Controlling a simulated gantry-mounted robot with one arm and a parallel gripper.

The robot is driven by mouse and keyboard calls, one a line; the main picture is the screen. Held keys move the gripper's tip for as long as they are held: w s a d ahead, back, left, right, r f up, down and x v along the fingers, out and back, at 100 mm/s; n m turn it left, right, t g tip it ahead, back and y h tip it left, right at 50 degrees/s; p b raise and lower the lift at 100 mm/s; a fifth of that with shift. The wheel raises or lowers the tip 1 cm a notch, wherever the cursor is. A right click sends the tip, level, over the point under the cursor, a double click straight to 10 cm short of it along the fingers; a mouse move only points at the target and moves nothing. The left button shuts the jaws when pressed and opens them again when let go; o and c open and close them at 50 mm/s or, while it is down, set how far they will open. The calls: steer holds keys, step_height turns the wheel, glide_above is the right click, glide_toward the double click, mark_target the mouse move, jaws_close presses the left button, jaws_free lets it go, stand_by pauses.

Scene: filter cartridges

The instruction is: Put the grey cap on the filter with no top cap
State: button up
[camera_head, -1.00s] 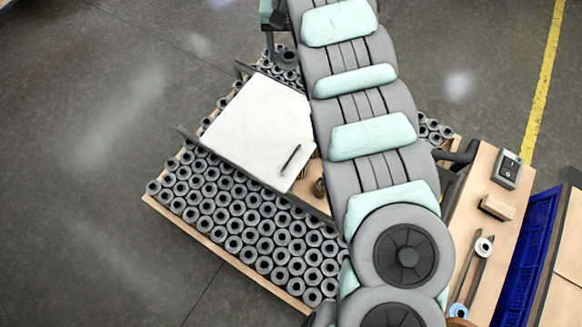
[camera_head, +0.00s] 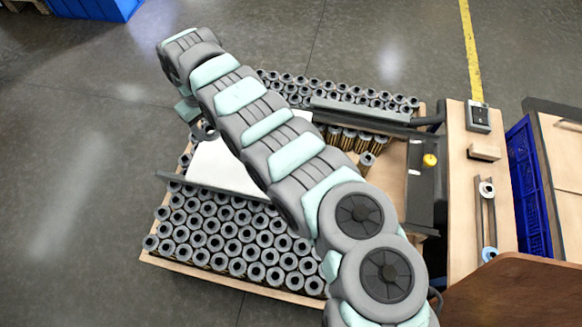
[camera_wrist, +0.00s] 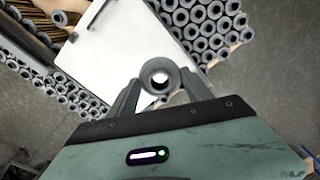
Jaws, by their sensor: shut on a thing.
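My gripper (camera_wrist: 161,82) is shut on a grey ring-shaped cap (camera_wrist: 160,66), which sits between its fingertips in the wrist view. In the head view my gripper (camera_head: 200,128) is at the left, by the far left corner of a white panel. Several capped filters with brown pleated bodies (camera_head: 345,138) stand in a row right of my arm, and one grey-topped filter (camera_head: 367,160) stands apart in front of them. I cannot make out a filter without a top cap; my arm hides part of the pallet's middle.
The white panel (camera_head: 222,172) lies over the pallet; its dark handle (camera_wrist: 91,17) shows in the wrist view. Many grey-topped filters (camera_head: 230,240) crowd the near side. Dark rails border the middle. A wooden bench (camera_head: 460,190) and blue crate (camera_head: 528,185) stand right. Floor at left is clear.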

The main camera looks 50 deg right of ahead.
steer(key=s+d+f+b, duration=0.3)
steer(key=s+d+f, duration=1.15)
steer(key=f, duration=0.25)
steer(key=s+d+f+b, duration=0.1)
steer(key=s+d+f, duration=0.1)
steer(key=s+f, duration=0.2)
steer(key=s+d+f+b, duration=0.1)
steer(key=s+d+f, duration=0.1)
steer(key=s+f, duration=0.3)
steer(key=s+d+f+b, duration=0.1)
steer(key=s+d+f, duration=0.1)
steer(key=s+f, duration=0.2)
steer(key=shift+s+d+f, duration=0.2)
steer(key=shift+s+f, duration=0.15)
steer(key=shift+s, duration=0.15)
step_height(320, 180, down, 4)
steer(key=b, duration=0.5)
steer(key=shift+f, duration=0.15)
steer(key=shift+p, duration=0.65)
steer(key=shift+f+b, duration=0.5)
steer(key=shift+f, duration=0.2)
steer(key=o, duration=1.4)
